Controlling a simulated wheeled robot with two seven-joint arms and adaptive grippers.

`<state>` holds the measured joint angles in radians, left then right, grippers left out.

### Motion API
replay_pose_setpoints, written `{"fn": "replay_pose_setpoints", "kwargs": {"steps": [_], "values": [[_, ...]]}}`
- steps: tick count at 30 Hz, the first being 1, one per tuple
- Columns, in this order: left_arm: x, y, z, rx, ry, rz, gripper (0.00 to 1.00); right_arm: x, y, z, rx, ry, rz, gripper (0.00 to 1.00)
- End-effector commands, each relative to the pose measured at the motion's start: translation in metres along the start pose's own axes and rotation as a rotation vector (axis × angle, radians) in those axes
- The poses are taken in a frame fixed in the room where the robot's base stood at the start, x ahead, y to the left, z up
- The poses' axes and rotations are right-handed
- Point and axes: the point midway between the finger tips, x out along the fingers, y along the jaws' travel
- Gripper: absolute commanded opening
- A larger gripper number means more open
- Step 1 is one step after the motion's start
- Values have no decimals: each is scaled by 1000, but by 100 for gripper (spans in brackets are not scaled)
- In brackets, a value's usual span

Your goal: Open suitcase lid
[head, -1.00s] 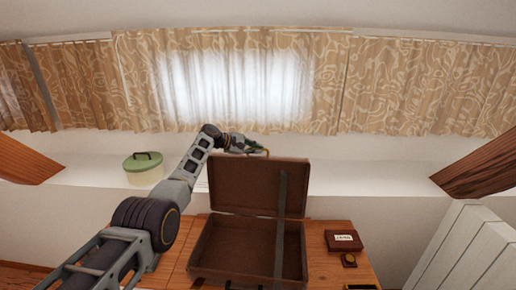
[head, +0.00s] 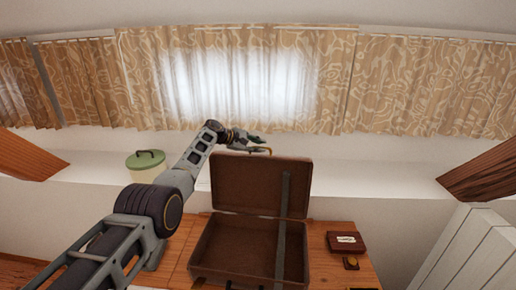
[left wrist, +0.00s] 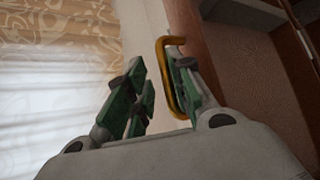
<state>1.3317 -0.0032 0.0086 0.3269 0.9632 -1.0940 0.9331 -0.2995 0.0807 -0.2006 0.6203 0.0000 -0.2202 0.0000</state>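The brown suitcase (head: 212,250) lies on the wooden table with its lid (head: 250,186) raised and standing roughly upright at the back. A dark strap runs down the lid and into the empty-looking base. A brass handle (left wrist: 173,90) is at the lid's top edge. My left gripper (head: 262,143) is at that top edge, beside the handle. In the left wrist view its green-padded fingers (left wrist: 160,85) are apart. One finger sits inside or against the handle loop; the other is clear of it. My right gripper is in neither view.
The wooden table (head: 325,262) carries a small brown labelled box (head: 346,242) and a small dark item with a gold top (head: 351,263) right of the suitcase. A green-lidded round tin (head: 146,166) stands on the ledge behind. A white panelled piece (head: 465,250) stands at right.

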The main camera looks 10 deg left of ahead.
Motion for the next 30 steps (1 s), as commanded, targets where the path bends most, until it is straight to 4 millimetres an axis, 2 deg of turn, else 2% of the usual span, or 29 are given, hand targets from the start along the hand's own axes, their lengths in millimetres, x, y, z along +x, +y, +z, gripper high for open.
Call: {"fn": "replay_pose_setpoints", "kwargs": {"steps": [19,30], "values": [[1,-3,-1,-1,-1,-5,19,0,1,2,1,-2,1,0],[-7,-3,-2,-2,-2,-6,19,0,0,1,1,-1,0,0]]}}
